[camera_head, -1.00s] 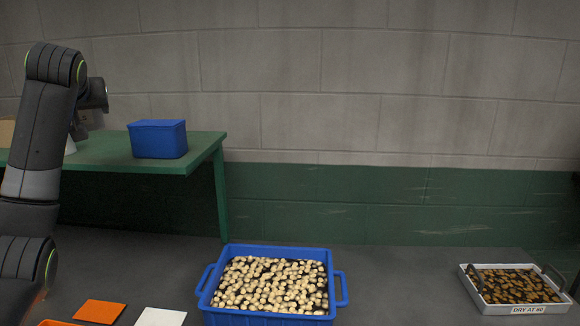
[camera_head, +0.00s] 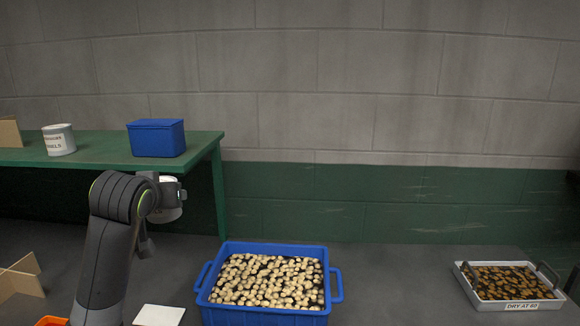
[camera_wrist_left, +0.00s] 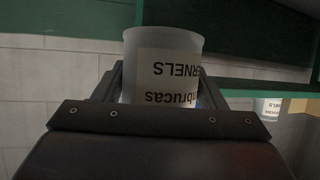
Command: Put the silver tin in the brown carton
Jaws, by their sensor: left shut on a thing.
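My left gripper (camera_head: 165,198) is low in front of the green bench in the head view, shut on a pale grey tin. In the left wrist view the tin (camera_wrist_left: 152,48) sits between the fingers, its label reading "KERNELS" upside down. My right gripper is not in view.
A similar labelled tin (camera_head: 59,140), a brown board-like piece (camera_head: 9,132) and a blue box (camera_head: 156,138) stand on the green bench (camera_head: 100,151). A blue crate of pale nuts (camera_head: 335,287), a white card (camera_head: 159,315) and a grey tray (camera_head: 517,306) lie on the grey surface.

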